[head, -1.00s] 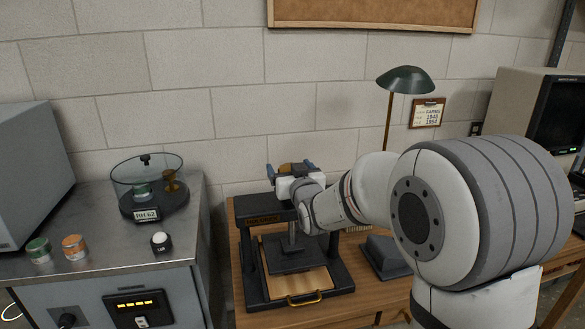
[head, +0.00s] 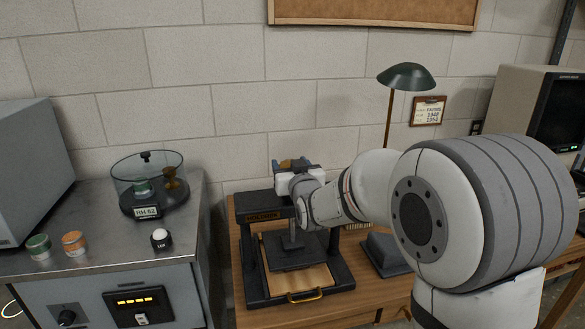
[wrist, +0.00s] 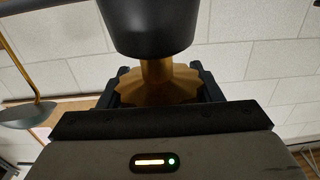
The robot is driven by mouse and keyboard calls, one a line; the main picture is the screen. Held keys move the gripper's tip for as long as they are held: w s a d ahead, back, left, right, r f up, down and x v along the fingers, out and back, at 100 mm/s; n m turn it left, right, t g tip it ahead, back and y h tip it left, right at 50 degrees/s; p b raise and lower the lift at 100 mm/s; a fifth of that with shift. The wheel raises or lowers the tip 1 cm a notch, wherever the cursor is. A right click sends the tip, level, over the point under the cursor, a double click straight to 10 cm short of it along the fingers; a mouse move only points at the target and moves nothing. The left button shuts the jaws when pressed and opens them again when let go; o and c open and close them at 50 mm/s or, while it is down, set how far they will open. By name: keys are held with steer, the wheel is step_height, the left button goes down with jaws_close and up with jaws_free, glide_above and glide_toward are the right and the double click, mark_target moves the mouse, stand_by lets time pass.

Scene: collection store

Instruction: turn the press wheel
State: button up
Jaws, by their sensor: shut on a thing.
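The press (head: 342,271) is a black frame on the wooden bench, with a flat dark platen (head: 293,254) under its top beam. The brass press wheel (head: 286,164) sits above the beam and is mostly hidden by my gripper. In the wrist view, the scalloped wheel (wrist: 158,86) joins a brass shaft that runs into a dark cylinder (wrist: 150,22). My gripper (head: 290,164) is shut on the wheel from the side. In the wrist view, its dark fingers (wrist: 160,90) stand on either side of the wheel's rim.
A board with a brass handle (head: 305,296) lies in the press below the platen. A green lamp (head: 406,76) stands behind my arm. A grey block (head: 386,256) is right of the press. A metal cabinet (head: 100,262) with jars and a glass vessel (head: 148,185) stands left.

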steer(key=shift+f+h+b, duration=0.2)
steer(key=shift+h+b, duration=0.1)
steer(key=shift+b, duration=0.25)
steer(key=shift+d+r+m+t+h+b, duration=0.15)
steer(key=shift+m+h+b, duration=0.1)
steer(key=shift+m+h, duration=0.2)
steer(key=shift+a+r+m+t+h+b, duration=0.15)
steer(key=shift+m+h+b, duration=0.1)
steer(key=shift+m+h, duration=0.15)
steer(key=shift+d+h, duration=0.1)
steer(key=shift+h, duration=0.15)
